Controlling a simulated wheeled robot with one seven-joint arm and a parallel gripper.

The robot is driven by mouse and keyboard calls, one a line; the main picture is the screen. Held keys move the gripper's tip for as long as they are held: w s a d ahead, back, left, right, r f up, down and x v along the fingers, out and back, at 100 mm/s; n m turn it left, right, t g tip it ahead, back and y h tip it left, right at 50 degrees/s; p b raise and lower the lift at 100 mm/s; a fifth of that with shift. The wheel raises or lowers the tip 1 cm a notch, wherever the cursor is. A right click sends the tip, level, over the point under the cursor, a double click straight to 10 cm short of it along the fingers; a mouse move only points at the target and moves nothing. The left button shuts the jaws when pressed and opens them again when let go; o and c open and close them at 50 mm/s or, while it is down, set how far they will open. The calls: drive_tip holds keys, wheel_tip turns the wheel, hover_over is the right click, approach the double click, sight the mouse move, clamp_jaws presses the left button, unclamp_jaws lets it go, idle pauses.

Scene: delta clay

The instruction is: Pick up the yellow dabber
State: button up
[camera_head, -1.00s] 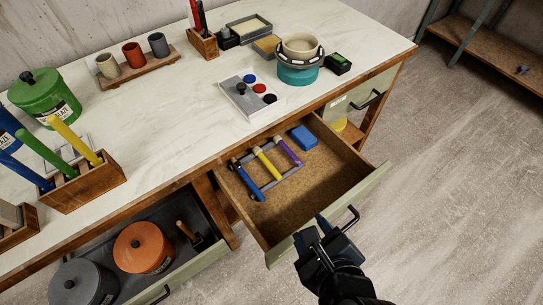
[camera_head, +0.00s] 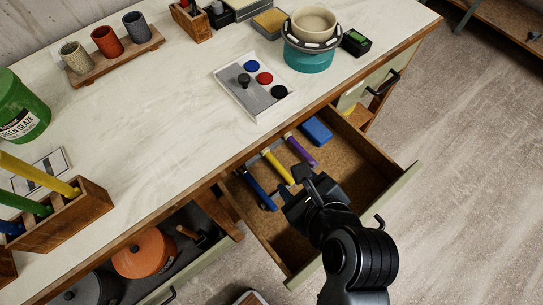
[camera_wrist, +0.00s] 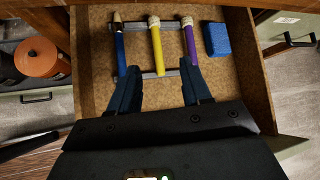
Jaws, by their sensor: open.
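The yellow dabber (camera_head: 278,167) lies in the open drawer, on a grey rack between a blue dabber (camera_head: 258,188) and a purple one (camera_head: 301,150). In the wrist view the yellow dabber (camera_wrist: 156,45) runs away from me with its pale tip at the far end. My gripper (camera_head: 301,185) is over the drawer at the near end of the dabbers. In the wrist view its two fingers (camera_wrist: 159,72) are apart, with the yellow dabber between their lines and nothing held. The dabber's near end lies close to the fingertips; whether they touch the rack I cannot tell.
A blue block (camera_head: 317,131) lies in the drawer (camera_head: 372,190) beside the purple dabber. The bench edge overhangs the drawer's back. A lower open drawer with an orange lidded jar (camera_head: 146,254) is to the left. The drawer's right part is clear.

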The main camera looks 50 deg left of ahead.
drive_tip(key=b, duration=0.5)
approach(282, 172)
drive_tip(key=shift+s+a+f, duration=0.15)
drive_tip(key=shift+a+f, duration=0.15)
drive_tip(key=shift+f, duration=0.1)
drive_tip(key=shift+w+x, duration=0.15)
drive_tip(key=shift+x, duration=1.75)
drive_tip(key=shift+w+x, duration=0.2)
drive_tip(key=shift+x, duration=1.7)
drive_tip(key=shift+r, duration=0.15)
clamp_jaws()
